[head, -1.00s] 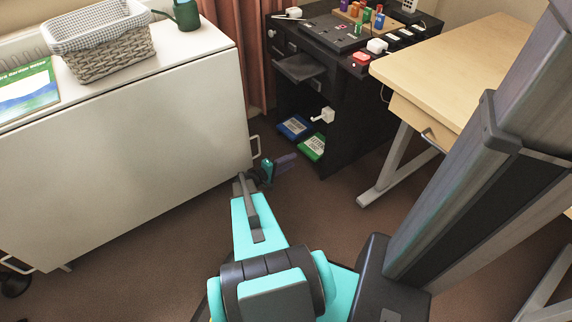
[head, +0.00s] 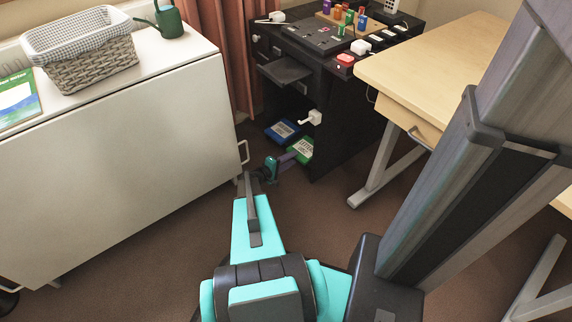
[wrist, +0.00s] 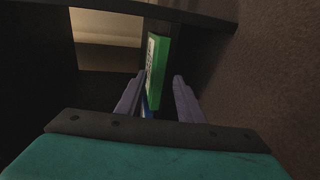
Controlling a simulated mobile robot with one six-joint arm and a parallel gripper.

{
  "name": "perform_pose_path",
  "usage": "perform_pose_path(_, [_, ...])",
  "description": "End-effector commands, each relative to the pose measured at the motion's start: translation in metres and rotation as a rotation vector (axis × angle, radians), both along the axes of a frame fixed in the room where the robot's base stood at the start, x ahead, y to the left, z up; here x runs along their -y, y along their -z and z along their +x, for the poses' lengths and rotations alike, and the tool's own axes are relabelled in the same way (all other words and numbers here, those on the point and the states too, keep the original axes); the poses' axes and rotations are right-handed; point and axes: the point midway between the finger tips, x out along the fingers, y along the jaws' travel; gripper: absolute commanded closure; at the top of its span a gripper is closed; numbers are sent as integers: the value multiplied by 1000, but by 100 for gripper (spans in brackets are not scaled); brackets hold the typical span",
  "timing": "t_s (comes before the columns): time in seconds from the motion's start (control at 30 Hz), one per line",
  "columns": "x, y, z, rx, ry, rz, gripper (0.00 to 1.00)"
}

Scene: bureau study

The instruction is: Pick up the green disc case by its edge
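The green disc case (head: 303,148) lies in the bottom of the black cabinet, beside a blue case (head: 283,130). My gripper (head: 290,157) is low in front of the cabinet and partly overlaps the green case in the head view. In the wrist view, the green case (wrist: 158,72) shows edge-on, ahead and between the two purple fingers of my gripper (wrist: 159,77). The fingers are open, with gaps on both sides of the case. I cannot tell whether the tips have passed its near edge. A strip of blue shows below the green.
A white cabinet (head: 110,150) with a wicker basket (head: 85,62) stands left. A wooden desk (head: 440,75) stands right. Brown carpet (head: 310,225) between is clear.

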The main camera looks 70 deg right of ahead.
Motion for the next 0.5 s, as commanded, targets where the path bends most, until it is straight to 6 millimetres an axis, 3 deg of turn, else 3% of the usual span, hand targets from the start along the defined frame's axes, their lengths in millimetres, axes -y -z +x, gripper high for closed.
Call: perform_pose_path(0.5, [16,4,-8,-1,0,0,66])
